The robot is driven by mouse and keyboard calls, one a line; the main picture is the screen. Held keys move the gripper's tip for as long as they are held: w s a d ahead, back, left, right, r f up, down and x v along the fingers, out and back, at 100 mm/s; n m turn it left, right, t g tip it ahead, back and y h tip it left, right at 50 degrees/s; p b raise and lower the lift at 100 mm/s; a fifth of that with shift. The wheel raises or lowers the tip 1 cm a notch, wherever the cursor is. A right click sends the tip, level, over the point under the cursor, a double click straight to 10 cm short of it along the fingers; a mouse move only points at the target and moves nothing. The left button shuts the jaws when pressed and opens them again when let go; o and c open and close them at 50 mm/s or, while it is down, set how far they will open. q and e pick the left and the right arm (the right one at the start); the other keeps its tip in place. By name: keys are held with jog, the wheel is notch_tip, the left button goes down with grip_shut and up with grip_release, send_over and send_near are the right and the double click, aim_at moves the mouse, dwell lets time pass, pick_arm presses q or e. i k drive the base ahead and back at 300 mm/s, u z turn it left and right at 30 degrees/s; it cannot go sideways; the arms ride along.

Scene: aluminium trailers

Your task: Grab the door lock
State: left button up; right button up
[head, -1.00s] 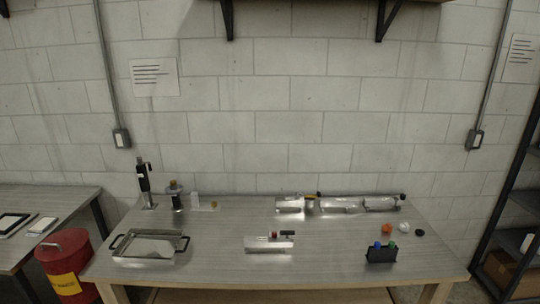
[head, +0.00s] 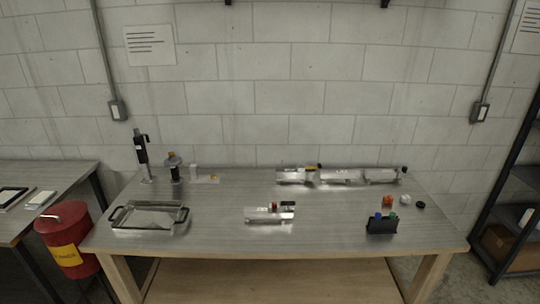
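No part is clearly recognisable as the door lock at this size. A short silver metal piece (head: 262,215) with small red and black parts on top lies at the middle of the grey table (head: 335,225). A row of silver metal pieces (head: 342,175) lies along the back of the table, with a small yellow-and-black part (head: 312,168) on it and a dark knob at its right end. Neither of my grippers is in the head view.
A metal tray with black handles (head: 150,217) is at the left. Behind it stand a black upright tool (head: 142,155) and a dark bottle-like item (head: 174,168). A black holder (head: 381,226) with blue and green tops is at the right. A red bin (head: 66,238) stands beside the table.

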aim_at(281, 212)
jog(key=z, duration=0.1)
jog(key=i, duration=1.6)
jog(key=u, duration=0.5)
